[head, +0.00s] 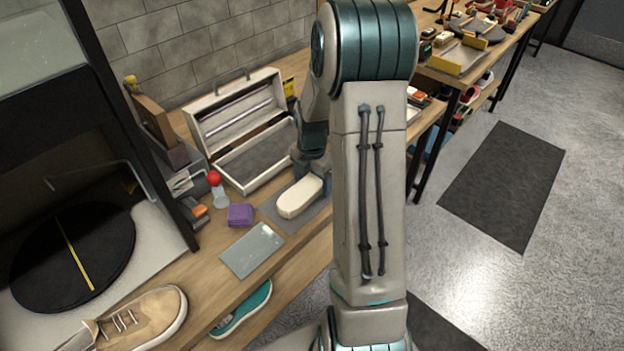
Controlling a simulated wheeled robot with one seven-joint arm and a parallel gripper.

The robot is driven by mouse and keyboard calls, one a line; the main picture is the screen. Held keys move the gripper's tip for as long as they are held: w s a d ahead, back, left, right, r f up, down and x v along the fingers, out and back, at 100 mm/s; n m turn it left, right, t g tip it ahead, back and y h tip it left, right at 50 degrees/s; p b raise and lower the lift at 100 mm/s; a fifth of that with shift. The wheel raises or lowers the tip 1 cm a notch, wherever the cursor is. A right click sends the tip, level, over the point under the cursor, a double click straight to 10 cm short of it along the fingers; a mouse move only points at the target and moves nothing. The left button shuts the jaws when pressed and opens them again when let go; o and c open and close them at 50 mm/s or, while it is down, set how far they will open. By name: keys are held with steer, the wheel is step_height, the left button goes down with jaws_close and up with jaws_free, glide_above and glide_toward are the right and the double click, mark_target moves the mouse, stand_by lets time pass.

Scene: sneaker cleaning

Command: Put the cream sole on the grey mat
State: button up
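The cream sole (300,196) is a rounded, pale block on or just above the grey mat (281,221), near the table's front edge. I cannot tell whether it touches the mat. The mat's bare left part shows, while its right part is hidden by the sole and my arm. My gripper (311,170) is dark and small, just behind the sole's upper right end. My arm hides part of it, so its opening and any contact with the sole are unclear.
An open cream toolbox (247,163) stands behind the mat. A purple block (240,215), a red-topped bottle (218,190) and a pale glass-like plate (252,250) lie to the left. A tan sneaker (140,318) is at front left, with a teal shoe (241,309) below.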

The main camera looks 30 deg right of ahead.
mark_target(312, 182)
steer(key=shift+r, duration=0.1)
step_height(312, 182, up, 11)
steer(key=s+a+r+m+t, duration=0.1)
steer(key=s+a+r+m, duration=0.2)
steer(key=s+a+m, duration=0.4)
steer(key=s+a+r+m+t, duration=0.2)
steer(key=s+a+m, duration=0.5)
steer(key=s+m, duration=0.5)
steer(key=shift+r+m, duration=0.85)
steer(key=shift+m, duration=0.85)
